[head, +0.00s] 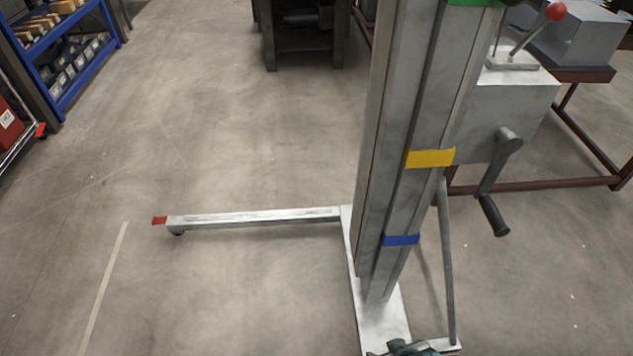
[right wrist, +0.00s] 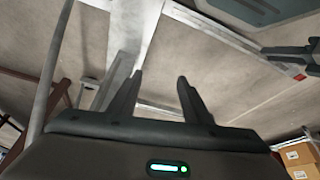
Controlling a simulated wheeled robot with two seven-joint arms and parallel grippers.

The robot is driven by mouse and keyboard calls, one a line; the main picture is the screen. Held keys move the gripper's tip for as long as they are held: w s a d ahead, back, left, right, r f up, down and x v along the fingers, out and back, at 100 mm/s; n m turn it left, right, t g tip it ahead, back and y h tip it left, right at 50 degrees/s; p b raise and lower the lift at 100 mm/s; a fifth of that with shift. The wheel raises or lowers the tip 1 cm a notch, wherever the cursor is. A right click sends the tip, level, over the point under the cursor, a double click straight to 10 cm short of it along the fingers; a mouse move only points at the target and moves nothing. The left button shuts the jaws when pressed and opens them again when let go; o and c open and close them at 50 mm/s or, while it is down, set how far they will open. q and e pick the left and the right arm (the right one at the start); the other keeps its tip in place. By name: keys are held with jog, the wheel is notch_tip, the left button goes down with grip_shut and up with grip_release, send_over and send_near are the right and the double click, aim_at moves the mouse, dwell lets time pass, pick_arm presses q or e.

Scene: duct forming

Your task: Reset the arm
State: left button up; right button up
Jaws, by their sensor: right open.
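A grey metal lift column (head: 400,170) with a yellow band (head: 430,158) and a blue band (head: 401,240) stands right of centre in the head view. A crank handle (head: 495,185) hangs from the grey box on its right side.
A lift leg (head: 255,217) with a red end lies low across the floor to the left. A blue shelf rack (head: 85,85) stands at far left and a dark bench (head: 305,40) at the back. A brown-framed table (head: 585,75) is at right. The left floor is clear.

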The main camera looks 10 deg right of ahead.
jog(key=s+a+f+t, duration=0.1)
jog(key=f, duration=1.1)
jog(key=s+a+f+t+y, duration=0.1)
jog(key=s+a+f, duration=0.1)
jog(key=f, duration=1)
jog(key=shift+a+n+t, duration=0.3)
pick_arm(q)
jog(key=shift+a, duration=0.2)
pick_arm(e)
jog(key=shift+s+d, duration=0.1)
